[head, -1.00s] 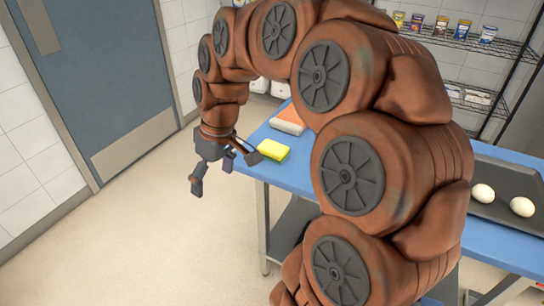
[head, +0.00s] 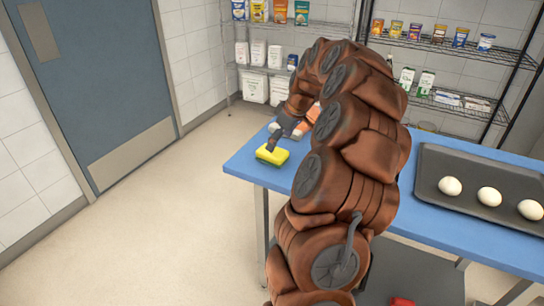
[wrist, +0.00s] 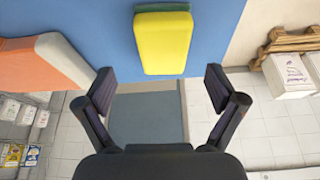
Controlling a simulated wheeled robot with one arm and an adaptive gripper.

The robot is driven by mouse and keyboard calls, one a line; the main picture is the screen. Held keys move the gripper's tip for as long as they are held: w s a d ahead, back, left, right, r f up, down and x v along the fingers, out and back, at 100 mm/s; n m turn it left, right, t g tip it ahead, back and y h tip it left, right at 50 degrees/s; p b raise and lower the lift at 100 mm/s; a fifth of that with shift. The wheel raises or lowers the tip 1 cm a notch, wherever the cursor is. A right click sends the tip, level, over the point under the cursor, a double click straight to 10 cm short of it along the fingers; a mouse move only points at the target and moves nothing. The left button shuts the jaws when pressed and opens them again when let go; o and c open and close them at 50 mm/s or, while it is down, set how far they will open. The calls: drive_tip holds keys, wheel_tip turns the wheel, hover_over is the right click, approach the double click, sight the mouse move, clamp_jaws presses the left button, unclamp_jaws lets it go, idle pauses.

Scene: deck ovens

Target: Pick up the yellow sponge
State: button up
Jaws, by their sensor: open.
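The yellow sponge (head: 272,155) lies on the blue table near its left corner in the head view. In the wrist view the sponge (wrist: 164,43), with a green layer along one side, sits ahead of my gripper, roughly centred between the fingers. My gripper (wrist: 158,90) is open and empty, its two dark fingers apart and short of the sponge. In the head view my gripper (head: 276,140) shows just behind the sponge, partly hidden by my arm.
An orange and white block (wrist: 45,62) lies on the blue table (head: 240,165), left of the sponge in the wrist view. A dark tray (head: 470,205) with several white round items is on the right. Wire shelves (head: 450,105) stand behind. Floor left of the table is clear.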

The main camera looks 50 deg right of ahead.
sight(273, 153)
drive_tip(key=x, duration=0.1)
drive_tip(key=p+x, duration=0.1)
drive_tip(key=x, duration=0.3)
drive_tip(key=shift+a+f, duration=0.15)
drive_tip(key=shift+a, duration=0.15)
drive_tip(key=shift+w+f, duration=0.1)
drive_tip(key=shift+f, duration=0.1)
drive_tip(key=shift+f+b, duration=0.25)
drive_tip(key=shift+b, duration=0.1)
idle(0.3)
drive_tip(key=shift+c, duration=0.4)
drive_tip(key=c, duration=1)
drive_tip(key=shift+r, duration=0.1)
drive_tip(key=shift+c, duration=0.2)
drive_tip(key=shift+r+p, duration=0.35)
drive_tip(key=shift+p, duration=0.3)
drive_tip(key=shift+r+b, duration=0.3)
drive_tip(key=shift+r, duration=0.05)
wheel_tip(273, 153, up, 9)
drive_tip(key=shift+f+b, duration=0.1)
drive_tip(key=shift+b, duration=0.5)
